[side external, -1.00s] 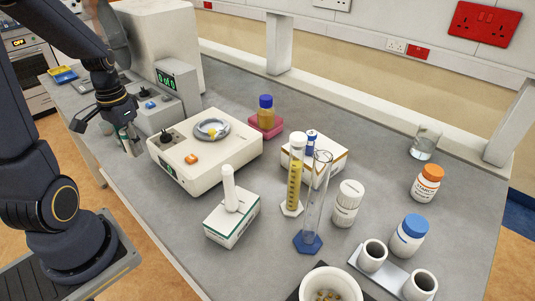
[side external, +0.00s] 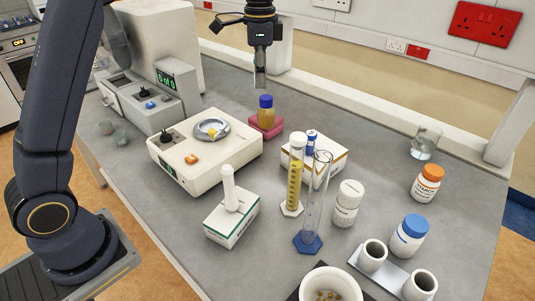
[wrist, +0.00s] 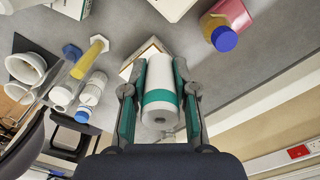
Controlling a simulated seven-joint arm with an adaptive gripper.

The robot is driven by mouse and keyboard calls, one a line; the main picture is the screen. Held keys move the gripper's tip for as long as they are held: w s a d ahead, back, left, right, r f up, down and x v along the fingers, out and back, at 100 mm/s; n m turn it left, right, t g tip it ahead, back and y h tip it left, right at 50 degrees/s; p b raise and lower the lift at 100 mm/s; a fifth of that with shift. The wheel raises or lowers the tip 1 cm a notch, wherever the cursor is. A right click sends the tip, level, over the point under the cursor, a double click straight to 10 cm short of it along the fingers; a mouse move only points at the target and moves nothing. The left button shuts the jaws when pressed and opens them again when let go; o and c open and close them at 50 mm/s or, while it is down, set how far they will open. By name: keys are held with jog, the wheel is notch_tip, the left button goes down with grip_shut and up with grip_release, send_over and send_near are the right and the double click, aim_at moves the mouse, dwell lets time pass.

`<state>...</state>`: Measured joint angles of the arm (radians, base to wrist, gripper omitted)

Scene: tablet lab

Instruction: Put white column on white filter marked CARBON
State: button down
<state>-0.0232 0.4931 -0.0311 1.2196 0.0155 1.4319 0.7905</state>
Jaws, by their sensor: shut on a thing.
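My gripper (side external: 260,72) is raised over the back of the bench, above and behind the bottle on the pink block. It is shut on a white column with a teal band (wrist: 160,88), which sits between the two teal finger pads in the wrist view. In the side view the held column is small and partly covered by the fingers. A white ribbed cylinder (side external: 346,204) stands upright right of the measuring cylinders and may be the filter; its print is too small to read. My gripper is well apart from it, up and to the left.
A yellow-filled cylinder (side external: 294,178) and a tall clear cylinder (side external: 314,205) stand left of the white cylinder. A white box (side external: 326,160) lies behind them. Nearby are an orange-capped bottle (side external: 427,183), a blue-capped bottle (side external: 408,236) and a beaker (side external: 425,143).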

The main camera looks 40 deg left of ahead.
jog(key=w+d+m, duration=0.2)
jog(key=d+m, duration=0.1)
jog(key=d, duration=0.8)
jog(key=m, duration=0.3)
send_over(353, 188)
notch_tip(353, 188, down, 3)
jog(key=shift+m, duration=0.3)
notch_tip(353, 188, down, 6)
jog(key=shift+s+r, duration=0.1)
jog(key=shift+r, duration=0.15)
jog(key=shift+f, duration=2.05)
jog(key=shift+f, duration=0.1)
jog(key=c, duration=0.9)
grip_release()
